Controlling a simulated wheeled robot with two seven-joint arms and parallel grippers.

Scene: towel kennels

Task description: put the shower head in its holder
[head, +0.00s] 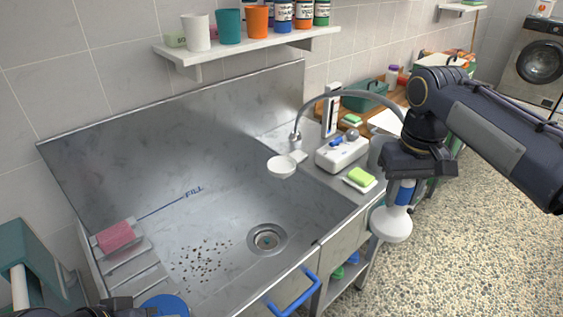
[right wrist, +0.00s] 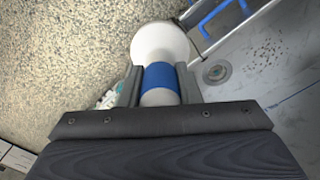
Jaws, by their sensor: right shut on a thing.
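The shower head (head: 392,224) is white with a blue grip band and hangs head-down from my right gripper (head: 404,185), right of the sink's front corner. In the right wrist view, both fingers of my right gripper (right wrist: 159,82) close around the blue band of the shower head (right wrist: 162,42). A grey hose (head: 350,93) arcs from a fitting behind the sink towards the gripper. A white round piece (head: 282,166) on a short mount stands at the sink's right rim; I cannot tell whether it is the holder. Only a dark bit of my left gripper (head: 122,306) shows at the bottom edge.
The steel sink (head: 215,160) has a drain (head: 267,238), scattered dark specks and a pink sponge (head: 116,236). A white box (head: 341,152) and green soap (head: 360,177) crowd the right ledge. A blue handle (head: 294,293) juts from the front. A shelf (head: 250,47) with cups hangs above.

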